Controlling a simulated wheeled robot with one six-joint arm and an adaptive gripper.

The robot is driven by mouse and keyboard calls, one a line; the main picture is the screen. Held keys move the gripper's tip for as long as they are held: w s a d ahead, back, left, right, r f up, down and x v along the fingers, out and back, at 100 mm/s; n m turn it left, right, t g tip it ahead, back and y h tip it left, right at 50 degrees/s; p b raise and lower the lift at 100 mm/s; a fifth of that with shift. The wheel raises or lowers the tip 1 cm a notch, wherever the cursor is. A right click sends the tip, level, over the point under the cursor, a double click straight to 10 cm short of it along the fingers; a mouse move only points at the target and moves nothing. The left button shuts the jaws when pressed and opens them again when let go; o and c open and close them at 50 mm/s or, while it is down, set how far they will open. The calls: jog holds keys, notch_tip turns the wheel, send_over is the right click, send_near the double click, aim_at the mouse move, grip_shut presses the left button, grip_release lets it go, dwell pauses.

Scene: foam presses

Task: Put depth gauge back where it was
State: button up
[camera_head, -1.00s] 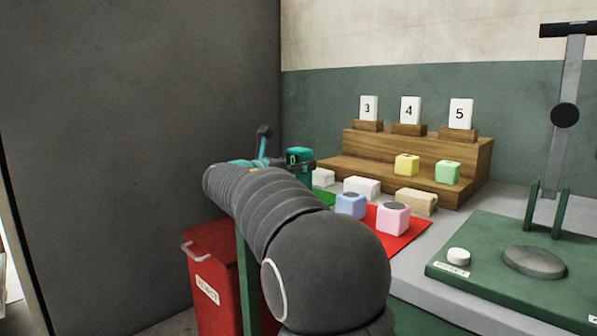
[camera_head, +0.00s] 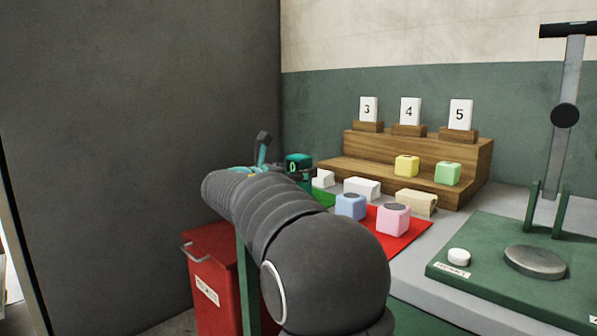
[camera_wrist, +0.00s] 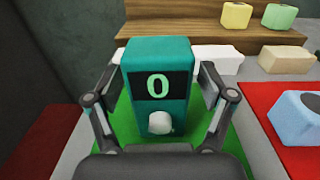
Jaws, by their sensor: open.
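The depth gauge is a teal block (camera_wrist: 160,62) with a dark display reading 0 and a pale round button below it. In the wrist view it stands upright over the green mat (camera_wrist: 118,128); its base is partly hidden by my gripper. My gripper (camera_wrist: 160,98) is open, with one finger on each side of the gauge. In the head view the gauge (camera_head: 298,160) shows beyond my arm, which hides most of the gripper and part of the green mat (camera_head: 322,197).
A red mat (camera_head: 405,238) with blue (camera_head: 350,206) and pink (camera_head: 393,219) blocks lies to the right. White blocks (camera_head: 362,188) and a wooden step stand (camera_head: 370,172) are behind. A red bin (camera_head: 218,280) stands in front, beside the dark wall.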

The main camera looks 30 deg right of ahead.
jog(key=v, duration=1.1)
jog(key=shift+s+a, duration=0.15)
jog(key=shift+a, duration=0.2)
jog(key=shift+s, duration=0.1)
